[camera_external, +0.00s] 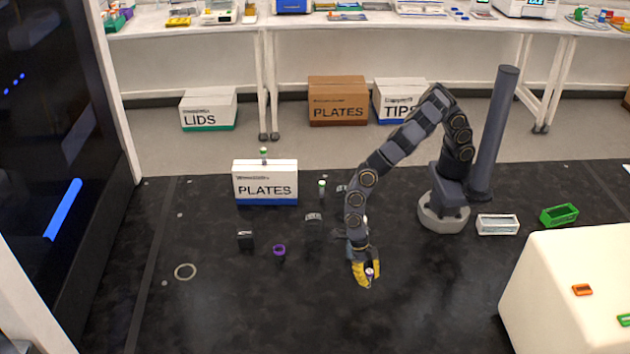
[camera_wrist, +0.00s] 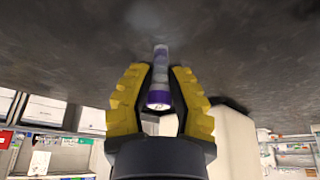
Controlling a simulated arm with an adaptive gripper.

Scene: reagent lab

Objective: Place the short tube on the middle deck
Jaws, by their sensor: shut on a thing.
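My gripper (camera_external: 367,274) is at the lower middle of the outside view, over the black table, with yellow fingers. It is shut on a small tube with a purple cap (camera_wrist: 159,99). In the wrist view the tube's pale body (camera_wrist: 160,72) runs away from the cap between the fingers. In the outside view only a small purple and white end (camera_external: 369,272) shows between the fingers. A green-topped tube (camera_external: 322,188) stands behind and left of my gripper, and another (camera_external: 264,156) is at the PLATES box. I cannot tell which surface is the middle deck.
A PLATES box (camera_external: 265,188) stands at the back of the table. A black block (camera_external: 245,239), a purple-ringed piece (camera_external: 279,250) and a flat ring (camera_external: 185,271) lie left. A large white block (camera_external: 580,260) fills the right front. The table's front middle is clear.

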